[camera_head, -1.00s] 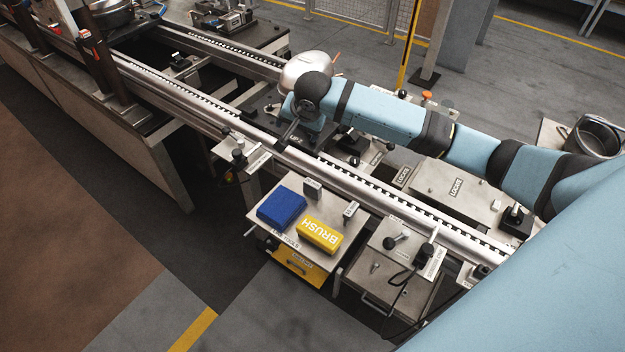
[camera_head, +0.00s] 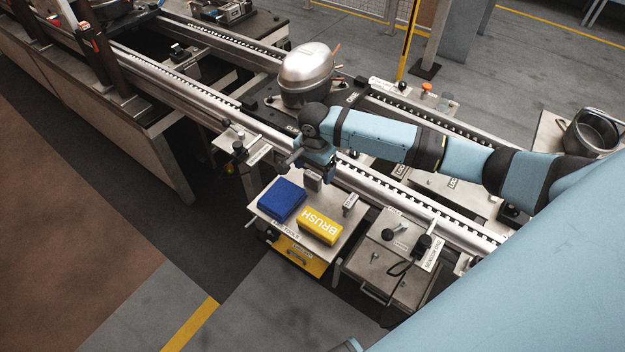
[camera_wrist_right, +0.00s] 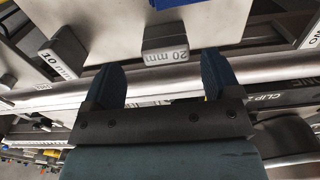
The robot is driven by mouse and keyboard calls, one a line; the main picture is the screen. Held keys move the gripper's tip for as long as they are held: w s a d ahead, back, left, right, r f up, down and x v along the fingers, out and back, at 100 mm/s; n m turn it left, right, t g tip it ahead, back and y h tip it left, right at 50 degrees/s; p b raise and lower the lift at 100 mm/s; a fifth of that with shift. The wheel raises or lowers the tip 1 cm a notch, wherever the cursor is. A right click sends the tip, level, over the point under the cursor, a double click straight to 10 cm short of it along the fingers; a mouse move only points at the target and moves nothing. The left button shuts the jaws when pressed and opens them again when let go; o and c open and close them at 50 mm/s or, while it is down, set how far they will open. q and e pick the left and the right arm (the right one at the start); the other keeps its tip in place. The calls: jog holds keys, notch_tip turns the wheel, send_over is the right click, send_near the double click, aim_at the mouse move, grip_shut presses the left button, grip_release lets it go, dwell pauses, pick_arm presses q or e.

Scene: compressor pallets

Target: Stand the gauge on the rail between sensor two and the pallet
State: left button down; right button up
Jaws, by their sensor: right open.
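Two grey gauge blocks stand on the tool table (camera_head: 262,207): the block marked 20 mm (camera_head: 313,180) and the one marked 10 mm (camera_head: 350,203). In the right wrist view the 20 mm block (camera_wrist_right: 168,42) is ahead of the gap between my fingers, and the 10 mm block (camera_wrist_right: 62,50) is to the left. My right gripper (camera_wrist_right: 165,75) is open and empty, near the front rail (camera_head: 200,105). The pallet (camera_head: 260,102) with a silver compressor (camera_head: 306,72) sits on the rails. A sensor (camera_head: 239,148) has an unreadable label. My left gripper is not seen.
The sensor one label (camera_head: 433,253) is on the box at right. A metal pot (camera_head: 592,132) stands at the far right.

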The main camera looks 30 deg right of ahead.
aim_at(313, 174)
jog(key=f, duration=0.4)
jog(key=shift+w+a+f, duration=0.1)
jog(key=shift+w+f, duration=0.15)
jog(key=shift+w, duration=0.05)
jog(key=shift+c, duration=0.2)
jog(key=c, duration=1.3)
jog(key=shift+c, duration=0.2)
jog(key=shift+r, duration=0.15)
